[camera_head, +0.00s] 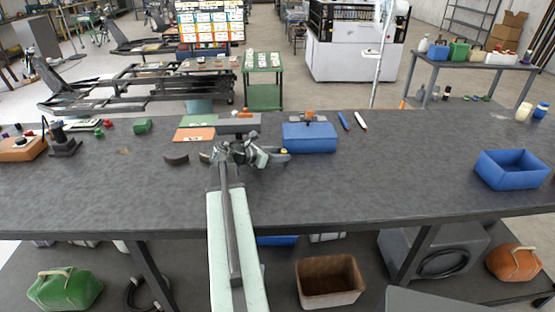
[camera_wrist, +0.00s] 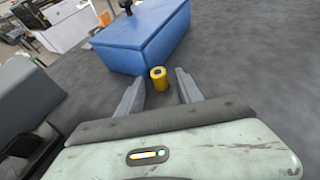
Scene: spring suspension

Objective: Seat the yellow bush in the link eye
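The yellow bush (camera_wrist: 159,78) is a small upright cylinder with a dark hole in its top, standing on the dark grey bench just in front of the blue block. In the wrist view my gripper (camera_wrist: 158,84) is open, with one finger on each side of the bush and gaps between. In the head view a small yellow spot, the bush (camera_head: 284,151), shows at the tip of my gripper (camera_head: 279,156), beside the blue block's near left corner. I cannot make out the link eye for certain in either view.
The blue block (camera_head: 309,138) with a dark knob on top is close beyond the bush. A grey block (camera_head: 239,123) and an orange plate (camera_head: 194,135) lie behind my arm. A blue bin (camera_head: 512,170) stands at the right; the bench between is clear.

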